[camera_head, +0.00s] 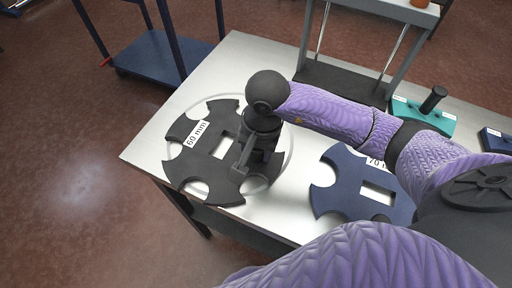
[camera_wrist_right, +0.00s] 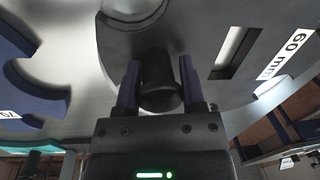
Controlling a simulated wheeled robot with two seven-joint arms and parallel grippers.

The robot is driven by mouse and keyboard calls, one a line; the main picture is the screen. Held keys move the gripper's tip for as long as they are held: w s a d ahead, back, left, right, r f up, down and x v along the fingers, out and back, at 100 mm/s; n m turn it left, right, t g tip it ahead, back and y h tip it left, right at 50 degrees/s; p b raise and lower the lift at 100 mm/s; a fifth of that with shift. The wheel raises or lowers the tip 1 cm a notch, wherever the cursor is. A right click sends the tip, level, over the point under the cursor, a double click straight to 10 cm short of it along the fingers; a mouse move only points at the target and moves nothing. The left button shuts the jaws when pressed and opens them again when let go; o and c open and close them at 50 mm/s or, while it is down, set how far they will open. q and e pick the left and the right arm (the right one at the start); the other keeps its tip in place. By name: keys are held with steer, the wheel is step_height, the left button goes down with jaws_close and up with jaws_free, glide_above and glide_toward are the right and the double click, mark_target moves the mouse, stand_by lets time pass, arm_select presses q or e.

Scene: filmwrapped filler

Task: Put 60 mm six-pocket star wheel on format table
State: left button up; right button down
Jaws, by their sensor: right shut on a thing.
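The black 60 mm star wheel (camera_head: 186,167), with a white "60 mm" label and a rectangular slot, is over the left part of the pale table (camera_head: 250,58). A pale ring outline on the table shows around it. My right gripper (camera_head: 254,160) is above the wheel's slot side. In the wrist view the two fingers of my right gripper (camera_wrist_right: 160,88) are on either side of the wheel's dark round knob (camera_wrist_right: 160,75), shut on it. I cannot tell whether the wheel touches the table. My left gripper is not in view.
A dark blue star wheel labelled 70 (camera_head: 338,190) lies to the right on the table. A teal block with a black knob (camera_head: 432,116) and a dark blue piece (camera_head: 497,140) are further right. A blue trolley (camera_head: 150,55) stands behind on the floor.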

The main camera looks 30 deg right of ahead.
steer(key=shift+c, duration=0.9)
jaws_free()
steer(key=r+p, duration=0.1)
steer(key=r, duration=0.2)
steer(key=r+p, duration=0.1)
steer(key=r, duration=0.3)
steer(key=r+p, duration=0.1)
steer(key=r, duration=0.3)
steer(key=shift+s+d+r, duration=0.1)
steer(key=shift+s+d, duration=0.25)
steer(key=shift+d, duration=0.05)
steer(key=shift+s+r, duration=0.1)
steer(key=shift+r, duration=0.35)
